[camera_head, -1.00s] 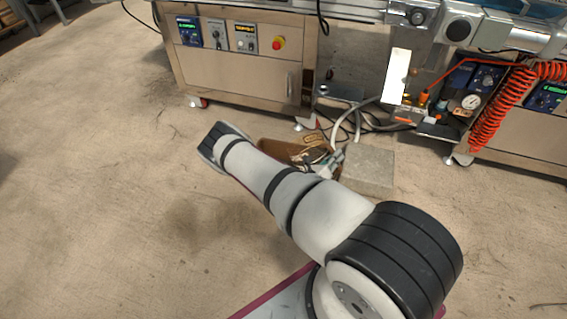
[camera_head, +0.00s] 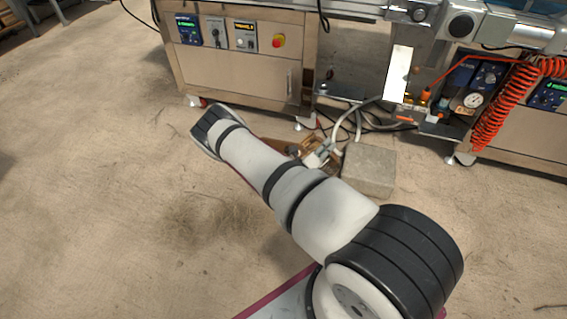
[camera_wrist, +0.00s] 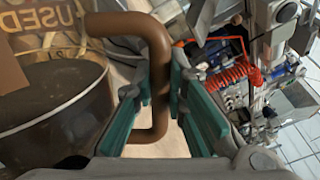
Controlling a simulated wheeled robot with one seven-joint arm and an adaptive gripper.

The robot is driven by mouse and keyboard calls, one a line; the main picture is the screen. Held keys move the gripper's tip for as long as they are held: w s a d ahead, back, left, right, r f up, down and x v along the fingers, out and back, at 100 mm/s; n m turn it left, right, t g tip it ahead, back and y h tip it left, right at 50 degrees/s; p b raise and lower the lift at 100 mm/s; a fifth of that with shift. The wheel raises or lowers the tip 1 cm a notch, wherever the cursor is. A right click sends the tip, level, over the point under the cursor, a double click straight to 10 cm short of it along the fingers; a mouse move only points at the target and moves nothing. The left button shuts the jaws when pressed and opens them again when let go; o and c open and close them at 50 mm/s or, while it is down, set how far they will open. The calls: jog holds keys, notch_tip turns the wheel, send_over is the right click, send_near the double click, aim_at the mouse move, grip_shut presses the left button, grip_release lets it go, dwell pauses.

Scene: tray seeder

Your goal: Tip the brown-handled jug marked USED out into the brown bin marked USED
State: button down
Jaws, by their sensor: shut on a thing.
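My gripper (camera_wrist: 158,88) is shut on the thick brown handle of the jug (camera_wrist: 60,95), between its teal finger pads in the wrist view. The jug's round, dark, see-through-looking body is at the left, cut off by the frame edge; its contents are hard to make out. In the head view the brown bin (camera_head: 271,144) is on the floor, mostly hidden behind my arm. The jug is not clearly visible there.
A grey concrete block (camera_head: 369,168) stands right of the bin. Steel machine cabinets (camera_head: 240,75) rise behind, with hoses and cables (camera_head: 360,125) on the floor. An orange coiled hose (camera_head: 497,108) hangs at the right. The floor at left is clear.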

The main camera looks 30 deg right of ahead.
aim_at(308, 137)
jog(key=shift+w+a+n+b, duration=0.15)
jog(key=shift+w+n+b, duration=0.3)
jog(key=shift+w, duration=0.2)
jog(key=shift+w+a+r+n+b, duration=0.2)
jog(key=shift+w+n+b, duration=0.2)
jog(key=shift+w, duration=0.2)
jog(key=shift+w+a+r+n+b, duration=0.15)
jog(key=shift+w+n+b, duration=0.1)
jog(key=shift+w+n, duration=0.3)
jog(key=shift+n, duration=0.8)
jog(key=shift+w+a+b, duration=0.3)
jog(key=shift+w+b, duration=0.35)
jog(key=shift+w, duration=0.4)
jog(key=shift+w+a+b, duration=0.25)
jog(key=shift+w+b, duration=0.35)
jog(key=shift+w, duration=0.4)
jog(key=w+a+r+n+b, duration=0.1)
jog(key=w+a+n+b, duration=0.1)
jog(key=w+n, duration=0.5)
jog(key=shift+w+a, duration=0.7)
jog(key=shift+w, duration=2)
jog(key=shift+r, duration=0.1)
